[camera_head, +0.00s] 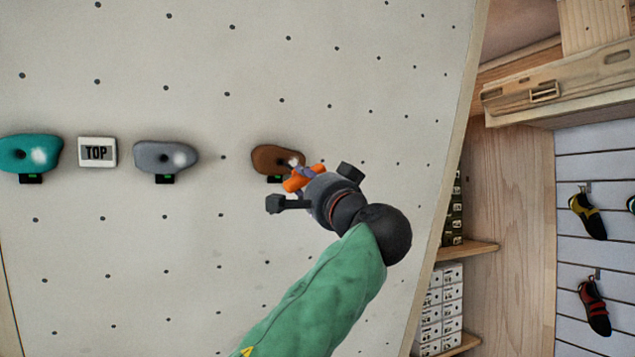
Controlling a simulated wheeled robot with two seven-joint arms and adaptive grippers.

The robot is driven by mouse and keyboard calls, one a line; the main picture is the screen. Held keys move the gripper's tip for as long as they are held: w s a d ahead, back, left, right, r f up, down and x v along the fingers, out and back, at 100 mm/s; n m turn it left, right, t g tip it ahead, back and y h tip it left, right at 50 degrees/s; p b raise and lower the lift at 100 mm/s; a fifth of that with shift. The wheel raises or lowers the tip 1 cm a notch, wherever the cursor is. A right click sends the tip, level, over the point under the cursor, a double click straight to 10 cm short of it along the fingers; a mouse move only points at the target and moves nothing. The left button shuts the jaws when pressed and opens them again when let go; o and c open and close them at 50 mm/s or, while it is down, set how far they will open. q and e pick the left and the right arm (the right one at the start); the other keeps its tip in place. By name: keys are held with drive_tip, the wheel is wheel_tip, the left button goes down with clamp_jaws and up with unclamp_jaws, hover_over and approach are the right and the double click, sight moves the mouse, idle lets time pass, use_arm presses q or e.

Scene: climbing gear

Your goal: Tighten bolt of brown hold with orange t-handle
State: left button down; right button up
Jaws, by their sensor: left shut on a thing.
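The brown hold (275,158) is on the pale climbing wall, right of the other holds. A small dark block with a green light shows below it, partly hidden. My left gripper (312,187) is in front of the wall, just below and right of the brown hold, shut on the orange t-handle (299,182). The t-handle's grey shaft reaches up toward the hold's right side. I cannot tell whether its tip sits in the bolt; the bolt is not clearly visible. My right gripper is not in view.
A grey hold (164,156), a TOP sign (97,152) and a teal hold (30,153) line the wall to the left. The wall (150,270) has many small bolt holes. Wooden shelves with boxes (441,305) and hanging climbing shoes (593,306) are right of the wall's edge.

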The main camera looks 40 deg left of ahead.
use_arm(q)
drive_tip(key=shift+b+v, duration=1.55)
drive_tip(key=shift+v, duration=1.95)
drive_tip(key=s+d+f+b, duration=0.1)
drive_tip(key=d+f+b, duration=0.1)
drive_tip(key=f+b, duration=0.6)
drive_tip(key=s+d+f+b, duration=0.1)
drive_tip(key=d+f+b, duration=0.1)
drive_tip(key=f+b, duration=0.6)
drive_tip(key=shift+f, duration=0.75)
drive_tip(key=shift+s+d, duration=0.1)
drive_tip(key=shift+s, duration=0.05)
